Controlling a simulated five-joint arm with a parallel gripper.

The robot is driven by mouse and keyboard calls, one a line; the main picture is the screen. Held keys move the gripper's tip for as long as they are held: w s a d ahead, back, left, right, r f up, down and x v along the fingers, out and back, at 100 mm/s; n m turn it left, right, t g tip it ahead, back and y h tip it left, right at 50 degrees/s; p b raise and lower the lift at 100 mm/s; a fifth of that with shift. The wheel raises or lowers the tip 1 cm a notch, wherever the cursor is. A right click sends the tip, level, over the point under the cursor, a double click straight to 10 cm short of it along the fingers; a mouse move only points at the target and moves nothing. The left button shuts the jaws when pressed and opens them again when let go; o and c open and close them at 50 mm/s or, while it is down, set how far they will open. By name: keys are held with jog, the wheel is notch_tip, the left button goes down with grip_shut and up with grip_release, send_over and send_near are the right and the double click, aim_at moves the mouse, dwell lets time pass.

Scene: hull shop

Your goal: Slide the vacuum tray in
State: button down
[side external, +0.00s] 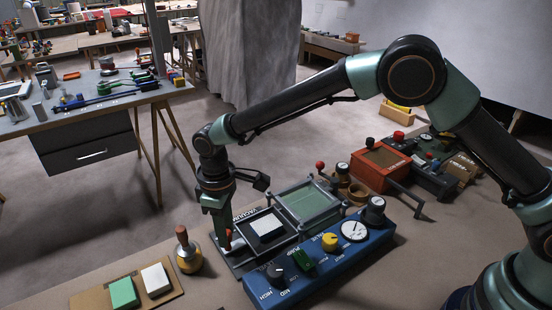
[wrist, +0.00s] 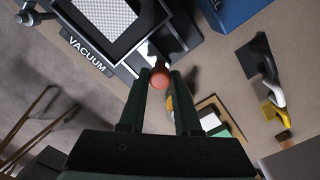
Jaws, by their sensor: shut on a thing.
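The vacuum tray (side external: 244,235) is a dark tray on the bench with a pale block lying in it. It sits to the left of a metal frame with a greenish clear panel (side external: 308,202). In the wrist view the tray's dark rim (wrist: 128,47) surrounds a dotted pale surface, beside a "VACUUM" label (wrist: 87,54). My gripper (side external: 226,242) is at the tray's near-left end. It is shut on the red knob (wrist: 160,78) of the tray's handle, which shows between my fingertips in the wrist view. The fingers partly hide the knob in the side view.
A blue control box (side external: 335,268) with knobs and a gauge stands along the tray's near side. A brass bottle with a red top (side external: 188,257) stands left of my gripper. A board with green and white blocks (side external: 172,290) lies at front left. A red box (side external: 378,168) is behind right.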

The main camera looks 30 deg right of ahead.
jog(key=d, duration=1.2)
jog(key=shift+r, duration=0.1)
jog(key=shift+d, duration=0.1)
jog(key=c, duration=0.6)
grip_release()
jog(key=shift+r, duration=0.15)
notch_tip(320, 180, up, 12)
